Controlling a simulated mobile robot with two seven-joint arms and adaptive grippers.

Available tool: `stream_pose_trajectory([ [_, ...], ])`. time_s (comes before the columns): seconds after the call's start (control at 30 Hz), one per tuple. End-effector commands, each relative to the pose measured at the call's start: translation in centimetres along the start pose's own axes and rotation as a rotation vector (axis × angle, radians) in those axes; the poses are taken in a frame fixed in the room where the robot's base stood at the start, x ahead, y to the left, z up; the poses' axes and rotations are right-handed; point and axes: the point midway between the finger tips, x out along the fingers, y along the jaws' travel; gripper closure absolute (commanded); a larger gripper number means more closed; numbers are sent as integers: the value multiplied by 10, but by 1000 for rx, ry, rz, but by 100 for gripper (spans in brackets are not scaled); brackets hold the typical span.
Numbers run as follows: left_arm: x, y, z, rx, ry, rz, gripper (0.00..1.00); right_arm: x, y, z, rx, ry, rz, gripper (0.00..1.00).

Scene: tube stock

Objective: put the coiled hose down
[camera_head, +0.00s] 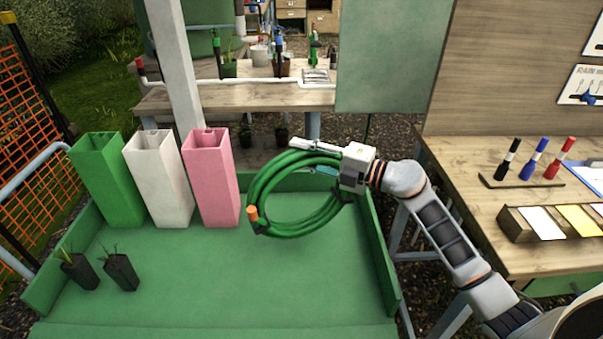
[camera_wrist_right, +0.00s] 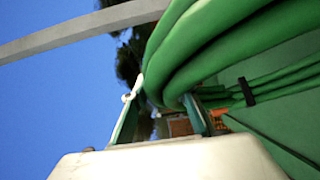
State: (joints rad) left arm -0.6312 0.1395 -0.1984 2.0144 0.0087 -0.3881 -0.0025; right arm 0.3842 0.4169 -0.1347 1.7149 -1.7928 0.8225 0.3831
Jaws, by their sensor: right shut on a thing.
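The coiled green hose (camera_head: 262,190) has an orange end fitting and hangs from my right gripper (camera_head: 316,158) over the right part of the green tray (camera_head: 180,280). My right gripper is shut on the upper right of the coil. In the right wrist view the hose (camera_wrist_right: 200,50) passes in thick loops between the fingers (camera_wrist_right: 160,120), and a black tie shows on its far strands. Whether the bottom of the coil touches the tray is hard to tell. My left gripper is not in view.
Green (camera_head: 105,178), white (camera_head: 160,178) and pink (camera_head: 212,178) tall tubes stand along the tray's back. Two small black plant pots (camera_head: 120,270) stand at the front left. The tray's middle and front are clear. A wooden bench (camera_head: 480,225) with markers stands right.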

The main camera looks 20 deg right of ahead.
Motion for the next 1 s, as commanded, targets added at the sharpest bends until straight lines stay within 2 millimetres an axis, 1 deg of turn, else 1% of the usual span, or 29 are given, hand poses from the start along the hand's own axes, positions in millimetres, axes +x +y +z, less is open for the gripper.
stream_pose_trajectory([
  [0.2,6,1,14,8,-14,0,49,0,-36,-1,7,0,0,100],
  [0.3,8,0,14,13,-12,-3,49,0,-48,0,4,-1,1,100],
  [0.4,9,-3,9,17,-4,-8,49,0,-53,0,3,0,2,100],
  [0.5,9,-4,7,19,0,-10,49,0,-53,0,-1,0,3,100],
  [0.67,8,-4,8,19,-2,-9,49,0,-52,0,-1,0,4,100],
  [0.8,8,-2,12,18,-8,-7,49,0,-54,0,-1,0,3,100],
  [0.83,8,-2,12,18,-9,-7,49,0,-57,0,1,0,-1,70],
  [0.87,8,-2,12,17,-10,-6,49,0,-57,0,0,0,-1,62],
  [0.9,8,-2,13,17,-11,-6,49,0,-57,0,0,0,-1,56],
  [1.0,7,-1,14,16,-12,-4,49,0,-57,0,1,0,-1,56],
])
